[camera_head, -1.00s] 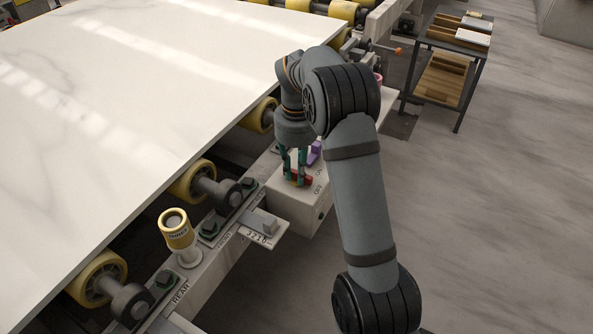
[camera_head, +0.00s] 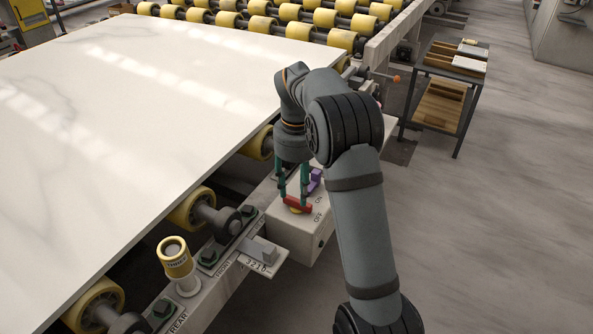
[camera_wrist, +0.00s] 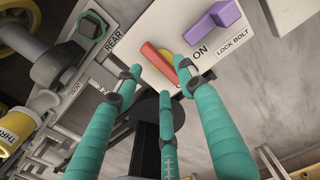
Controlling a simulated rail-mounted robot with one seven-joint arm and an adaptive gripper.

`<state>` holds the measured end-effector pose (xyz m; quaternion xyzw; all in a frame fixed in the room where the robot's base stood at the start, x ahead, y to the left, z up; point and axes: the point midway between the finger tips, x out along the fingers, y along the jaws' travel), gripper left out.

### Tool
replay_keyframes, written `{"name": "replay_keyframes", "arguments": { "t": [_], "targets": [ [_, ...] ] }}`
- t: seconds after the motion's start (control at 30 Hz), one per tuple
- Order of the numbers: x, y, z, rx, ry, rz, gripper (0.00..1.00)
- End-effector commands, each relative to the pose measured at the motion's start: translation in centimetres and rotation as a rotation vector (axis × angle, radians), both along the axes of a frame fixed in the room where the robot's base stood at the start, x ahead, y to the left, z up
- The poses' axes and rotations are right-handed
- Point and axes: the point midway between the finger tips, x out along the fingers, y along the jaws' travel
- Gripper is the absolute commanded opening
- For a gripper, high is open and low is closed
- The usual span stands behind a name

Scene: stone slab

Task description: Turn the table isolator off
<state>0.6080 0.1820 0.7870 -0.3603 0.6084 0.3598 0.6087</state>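The table isolator is a red handle (camera_head: 297,204) on a yellow base, on top of a pale box (camera_head: 290,228) marked ON and OFF. In the head view, the handle slants down to the right, its right end near the OFF lettering. The red handle also shows in the wrist view (camera_wrist: 158,63), with the yellow base beside it. My gripper (camera_head: 293,193) is pointed down at the handle, its teal fingers apart. In the wrist view, the gripper's fingertips (camera_wrist: 156,78) are spread around the handle's near end; I cannot tell whether they touch it.
A purple lock bolt handle (camera_wrist: 212,28) stands close beside the isolator. The stone slab (camera_head: 130,130) lies on yellow rollers to the left. A yellow-topped post (camera_head: 175,258) and a numbered plate (camera_head: 262,253) stand nearby. A shelf trolley (camera_head: 442,95) is at the back right.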

Motion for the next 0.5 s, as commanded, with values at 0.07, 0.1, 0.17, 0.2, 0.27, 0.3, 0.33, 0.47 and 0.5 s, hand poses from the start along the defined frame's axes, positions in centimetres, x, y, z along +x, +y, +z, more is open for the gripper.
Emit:
{"name": "replay_keyframes", "arguments": {
  "t": [0.07,0.1,0.17,0.2,0.27,0.3,0.33,0.47,0.5],
  "targets": [
    [0.2,0.0,2.0,0.002,-0.007,0.0,0.4],
    [0.2,0.0,2.9,0.002,-0.006,-0.001,0.4],
    [0.1,0.0,4.1,0.002,-0.005,-0.002,0.4],
    [0.1,0.0,4.9,0.001,-0.005,0.0,0.4],
    [0.1,0.0,5.9,0.002,-0.005,-0.002,0.4],
    [0.1,0.0,6.4,0.0,-0.004,-0.001,0.4],
    [0.1,0.0,6.8,0.001,-0.003,-0.001,0.4],
    [0.0,0.0,7.8,0.001,-0.002,0.0,0.4],
    [0.0,0.0,8.0,0.001,0.0,0.0,0.4]
  ]
}}
